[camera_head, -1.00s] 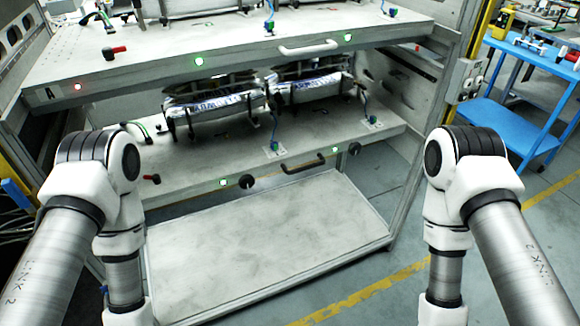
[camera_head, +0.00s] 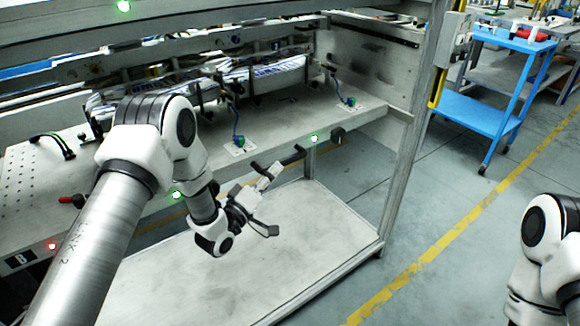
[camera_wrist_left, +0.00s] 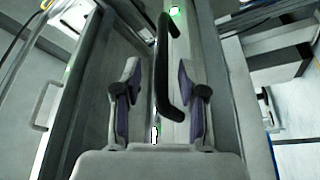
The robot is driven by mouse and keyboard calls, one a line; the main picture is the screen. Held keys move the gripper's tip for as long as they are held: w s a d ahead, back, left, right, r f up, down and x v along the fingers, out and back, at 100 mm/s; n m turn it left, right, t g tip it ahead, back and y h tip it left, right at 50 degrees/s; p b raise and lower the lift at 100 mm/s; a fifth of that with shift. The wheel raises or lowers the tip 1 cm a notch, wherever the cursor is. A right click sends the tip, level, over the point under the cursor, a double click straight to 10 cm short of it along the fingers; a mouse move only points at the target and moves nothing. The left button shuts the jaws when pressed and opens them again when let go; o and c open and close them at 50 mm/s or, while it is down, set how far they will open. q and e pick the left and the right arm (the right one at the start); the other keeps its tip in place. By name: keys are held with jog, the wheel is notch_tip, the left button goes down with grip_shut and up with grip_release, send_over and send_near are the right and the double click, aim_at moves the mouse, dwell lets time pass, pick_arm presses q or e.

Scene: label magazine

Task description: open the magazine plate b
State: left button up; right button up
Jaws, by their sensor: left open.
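Magazine plate B (camera_head: 375,112) is the lower grey shelf, with a "B" tag at its left front corner. Its black bar handle (camera_head: 294,157) is on the front edge, partly hidden by my left gripper. My left gripper (camera_head: 270,203) is open and empty in front of that edge. In the left wrist view the handle (camera_wrist_left: 161,65) stands between and a little beyond the spread fingers (camera_wrist_left: 159,95); I see no grip on it. My right gripper is out of the picture; only part of my right arm shows at the lower right.
Wrapped label packs (camera_head: 265,72) lie on the plate. A red lever (camera_head: 72,200), a red light (camera_head: 52,246), green lights (camera_head: 314,138) and a black knob (camera_head: 337,135) are along its front. The base shelf (camera_head: 330,230) below is bare. A blue cart (camera_head: 490,105) stands right.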

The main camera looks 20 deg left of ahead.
aim_at(282, 164)
pick_arm(q)
jog(key=x, duration=0.4)
jog(key=shift+w, duration=0.35)
grip_shut()
jog(key=shift+f, duration=0.1)
